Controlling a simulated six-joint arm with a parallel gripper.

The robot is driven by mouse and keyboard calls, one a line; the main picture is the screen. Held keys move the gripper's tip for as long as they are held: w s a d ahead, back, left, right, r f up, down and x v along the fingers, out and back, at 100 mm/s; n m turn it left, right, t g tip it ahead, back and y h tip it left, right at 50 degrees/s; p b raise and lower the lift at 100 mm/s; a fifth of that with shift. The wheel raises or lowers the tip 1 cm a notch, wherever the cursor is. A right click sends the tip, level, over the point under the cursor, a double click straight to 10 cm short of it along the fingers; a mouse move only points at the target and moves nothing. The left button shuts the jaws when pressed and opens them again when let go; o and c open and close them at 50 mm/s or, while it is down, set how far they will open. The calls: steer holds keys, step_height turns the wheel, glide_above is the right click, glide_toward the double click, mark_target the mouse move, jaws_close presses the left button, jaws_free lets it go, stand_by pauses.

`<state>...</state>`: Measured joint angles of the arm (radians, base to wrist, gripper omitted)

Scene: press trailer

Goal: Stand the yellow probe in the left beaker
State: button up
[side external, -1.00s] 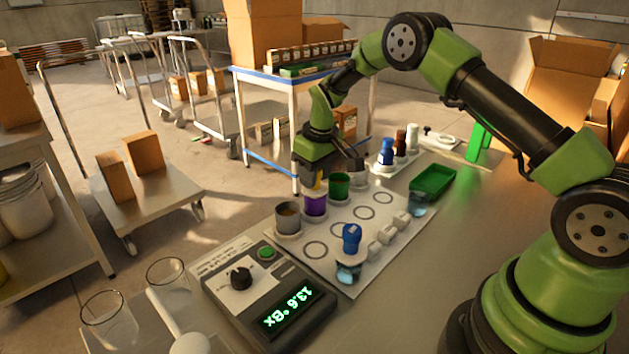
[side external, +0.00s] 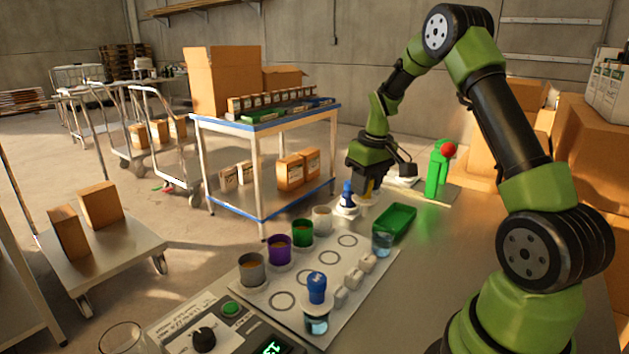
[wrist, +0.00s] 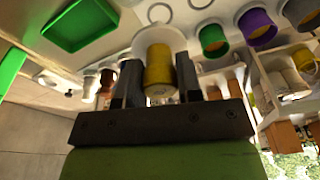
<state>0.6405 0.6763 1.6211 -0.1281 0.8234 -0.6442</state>
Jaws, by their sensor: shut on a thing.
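My gripper (side external: 369,178) is shut on the yellow probe (wrist: 158,70), whose yellow body shows between the two fingers in the wrist view. In the side view it hangs over the far white rack, right of a blue-topped item (side external: 347,190). One small beaker with blue liquid (side external: 317,326) stands at the near corner of the mat, with a blue knobbed piece in its mouth. Another beaker with blue liquid (side external: 382,246) stands by the green tray. An empty clear beaker (side external: 122,338) is cut off at the bottom left. The probe's lower end is hidden.
Grey, purple, green and white cups (side external: 279,250) line the mat's left side. A green tray (side external: 389,221) lies right of them. A dial meter (side external: 205,338) is at the near end.

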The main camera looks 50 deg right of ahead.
steer(key=s+d+f+m, duration=0.1)
steer(key=s+d+f, duration=0.1)
steer(key=s+f, duration=0.2)
steer(key=shift+f, duration=1.2)
steer(key=shift+f, duration=0.55)
stand_by(0.7)
steer(key=o, duration=0.7)
steer(key=shift+o, duration=0.2)
step_height(320, 180, up, 11)
steer(key=s, duration=0.1)
steer(key=shift+s+a, duration=0.25)
steer(key=shift+s, duration=0.1)
stand_by(0.3)
step_height(320, 180, up, 9)
stand_by(0.6)
